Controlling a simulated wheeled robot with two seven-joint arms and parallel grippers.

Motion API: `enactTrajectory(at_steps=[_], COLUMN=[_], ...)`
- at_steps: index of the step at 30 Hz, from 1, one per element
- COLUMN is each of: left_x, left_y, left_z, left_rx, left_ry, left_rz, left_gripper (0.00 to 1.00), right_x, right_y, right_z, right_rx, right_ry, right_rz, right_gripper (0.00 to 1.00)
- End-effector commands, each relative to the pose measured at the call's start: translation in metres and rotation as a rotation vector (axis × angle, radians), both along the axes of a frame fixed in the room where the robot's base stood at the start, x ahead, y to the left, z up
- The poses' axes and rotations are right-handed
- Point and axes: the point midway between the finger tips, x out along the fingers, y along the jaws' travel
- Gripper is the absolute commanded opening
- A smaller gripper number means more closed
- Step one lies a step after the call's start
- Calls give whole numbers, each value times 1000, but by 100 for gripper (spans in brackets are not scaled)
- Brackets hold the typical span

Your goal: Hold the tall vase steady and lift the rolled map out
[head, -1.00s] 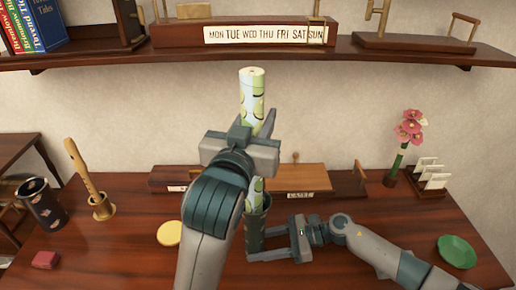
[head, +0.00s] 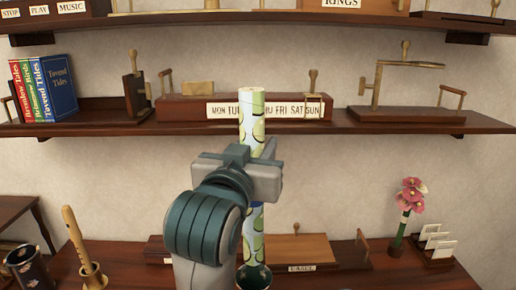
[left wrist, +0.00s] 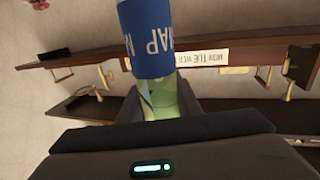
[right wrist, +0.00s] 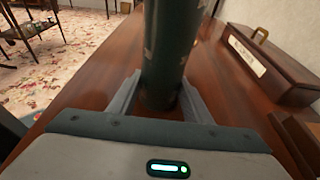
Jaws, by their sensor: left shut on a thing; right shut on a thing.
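The rolled map (head: 252,110), pale green and white with dark outlines, stands upright in the head view. My left gripper (head: 258,168) is shut around its middle. In the left wrist view the map (left wrist: 150,38) shows a blue band lettered "MAP" beyond the fingers. The tall dark green vase (head: 254,279) is below, with only its mouth in the head view. The map's low end is at the mouth; I cannot tell if it is clear of it. In the right wrist view my right gripper (right wrist: 160,100) is shut on the upright vase (right wrist: 170,45).
A shelf (head: 80,131) with books and a weekday sign (head: 265,110) runs behind the map. On the table are a flute in a stand (head: 92,276), a dark cup (head: 28,268), a wooden box (head: 290,250), a flower (head: 407,205) and a card rack (head: 435,248).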

Motion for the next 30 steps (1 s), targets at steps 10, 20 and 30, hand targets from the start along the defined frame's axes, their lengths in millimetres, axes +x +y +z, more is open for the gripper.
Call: enactTrajectory(at_steps=[10,20,30], left_x=[0,0,0], left_y=[0,0,0], left_z=[0,0,0], left_rx=[0,0,0], left_ry=[-1,-1,-1], left_rz=[0,0,0], left_gripper=[0,0,0], right_x=[0,0,0], right_y=[0,-2,-36], right_z=[-1,0,10], right_rx=[-1,-1,-2], right_ry=[1,0,0], right_rz=[0,0,-2], right_gripper=[67,67,67])
